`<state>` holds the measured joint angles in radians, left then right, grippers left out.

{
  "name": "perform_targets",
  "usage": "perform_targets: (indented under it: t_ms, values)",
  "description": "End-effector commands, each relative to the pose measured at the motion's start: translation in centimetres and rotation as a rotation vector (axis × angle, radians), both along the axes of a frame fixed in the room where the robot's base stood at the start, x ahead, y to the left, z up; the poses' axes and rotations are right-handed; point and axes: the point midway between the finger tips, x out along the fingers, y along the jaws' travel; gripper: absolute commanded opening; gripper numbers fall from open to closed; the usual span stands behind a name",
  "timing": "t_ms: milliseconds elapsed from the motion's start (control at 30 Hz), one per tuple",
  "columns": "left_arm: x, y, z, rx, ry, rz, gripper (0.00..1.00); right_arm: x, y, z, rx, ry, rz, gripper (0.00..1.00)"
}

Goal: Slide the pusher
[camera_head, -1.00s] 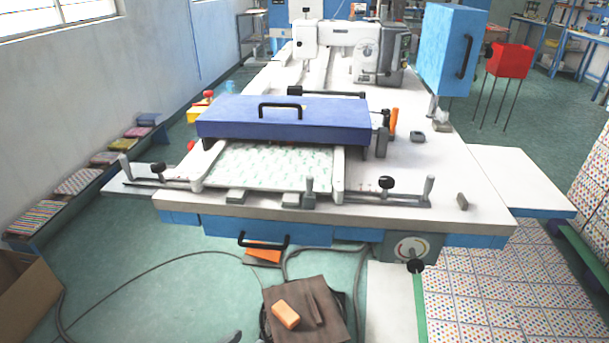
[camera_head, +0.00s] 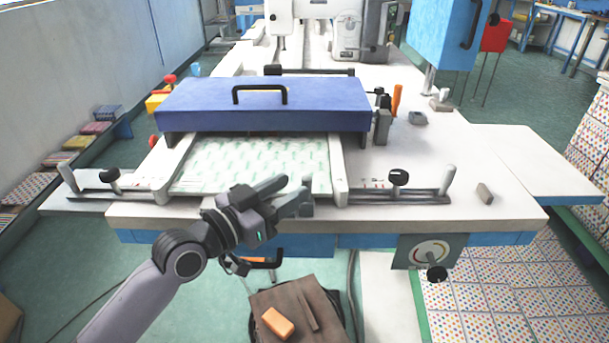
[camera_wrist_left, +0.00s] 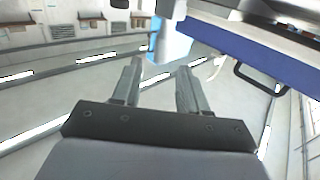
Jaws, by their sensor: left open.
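No part is labelled as the pusher, and I cannot tell which one it is. A small upright grey post (camera_head: 307,184) stands at the middle of the table's front edge. A wide blue bar (camera_head: 215,105) with a black handle (camera_head: 259,94) lies across a white green-patterned panel (camera_head: 250,165). My right gripper is not in view.
Black-knobbed clamps (camera_head: 398,178) sit at both front corners of the white table (camera_head: 445,210). An orange-handled tool (camera_head: 396,100) stands right of the bar. A stool with a brown cloth (camera_head: 310,300) and an orange block (camera_head: 278,323) is below in front.

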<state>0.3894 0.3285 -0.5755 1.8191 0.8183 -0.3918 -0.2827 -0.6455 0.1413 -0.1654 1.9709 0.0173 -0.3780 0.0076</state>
Motion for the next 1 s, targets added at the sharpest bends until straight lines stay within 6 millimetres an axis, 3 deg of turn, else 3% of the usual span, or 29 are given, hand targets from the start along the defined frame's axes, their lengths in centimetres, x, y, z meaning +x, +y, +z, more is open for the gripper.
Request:
perform_targets:
  t_ms: [400, 767, 800, 933, 1000]
  values:
    - [3.4, -3.4, 0.0, -0.001, 0.0, 0.0, 0.43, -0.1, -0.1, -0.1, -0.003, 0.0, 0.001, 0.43]
    - [3.7, -3.8, 0.0, 0.0, 0.0, 0.001, 0.43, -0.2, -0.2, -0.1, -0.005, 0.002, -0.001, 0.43]
    - [3.7, -3.8, 0.0, 0.0, 0.0, 0.001, 0.4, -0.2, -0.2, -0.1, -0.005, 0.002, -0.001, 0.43]
    - [3.7, -3.7, 0.0, 0.0, 0.0, 0.001, 0.0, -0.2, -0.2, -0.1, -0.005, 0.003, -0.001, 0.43]
    - [3.7, -3.7, 0.0, 0.0, 0.0, 0.001, 0.0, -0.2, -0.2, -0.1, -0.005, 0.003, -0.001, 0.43]
